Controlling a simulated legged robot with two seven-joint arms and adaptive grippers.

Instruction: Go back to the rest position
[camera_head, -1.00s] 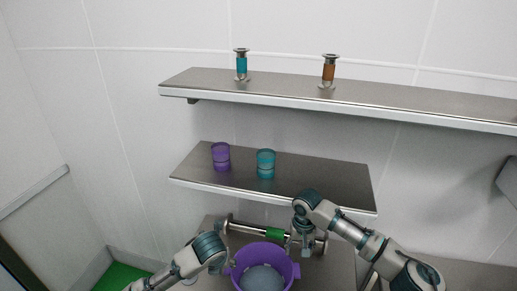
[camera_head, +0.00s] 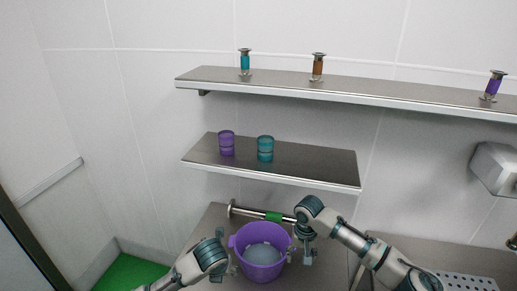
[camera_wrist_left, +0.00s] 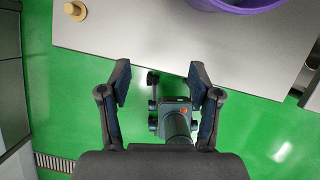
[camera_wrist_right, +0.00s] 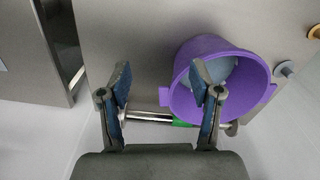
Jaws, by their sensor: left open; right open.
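My right gripper (camera_head: 308,258) is open and empty, to the right of the purple bucket (camera_head: 262,250), apart from it as far as I can tell. The bucket stands upright with greyish contents.
A metal bar with a green middle (camera_head: 273,216) lies behind the bucket. The lower shelf (camera_head: 320,165) holds a purple cup (camera_head: 226,144) and a teal cup (camera_head: 265,149). Green floor (camera_wrist_left: 70,110) lies before the table.

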